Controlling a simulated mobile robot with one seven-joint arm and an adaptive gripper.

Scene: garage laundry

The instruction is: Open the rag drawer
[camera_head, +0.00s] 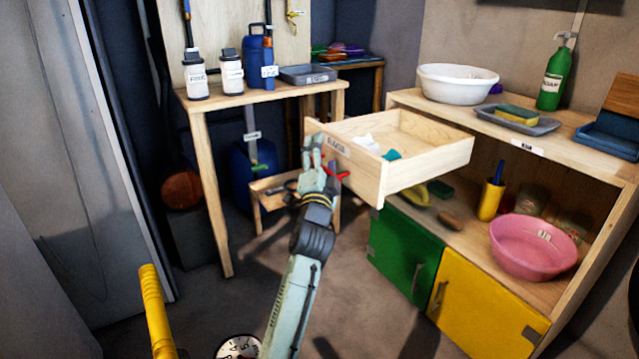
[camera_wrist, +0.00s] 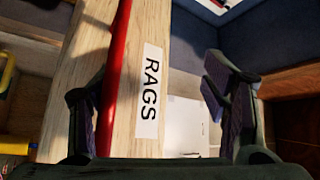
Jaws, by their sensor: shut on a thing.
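The rag drawer (camera_head: 425,178) is a light wooden drawer, pulled well out from the cabinet, with white and teal cloths inside. Its front carries a RAGS label, clear in the wrist view (camera_wrist: 150,90), and a red handle (camera_head: 342,175). My gripper (camera_head: 312,150) is at the drawer's front. In the wrist view the red handle (camera_wrist: 117,70) runs beside the left finger, and the front panel lies between the two fingers. My gripper is shut on the drawer; the exact contact points are not clear.
Green (camera_head: 402,250) and yellow (camera_head: 480,305) doors are below the drawer. A pink basin (camera_head: 533,250) sits on the open shelf. A white basin (camera_head: 455,84) and green bottle (camera_head: 553,80) stand on top. A wooden table (camera_head: 262,97) with bottles is behind left.

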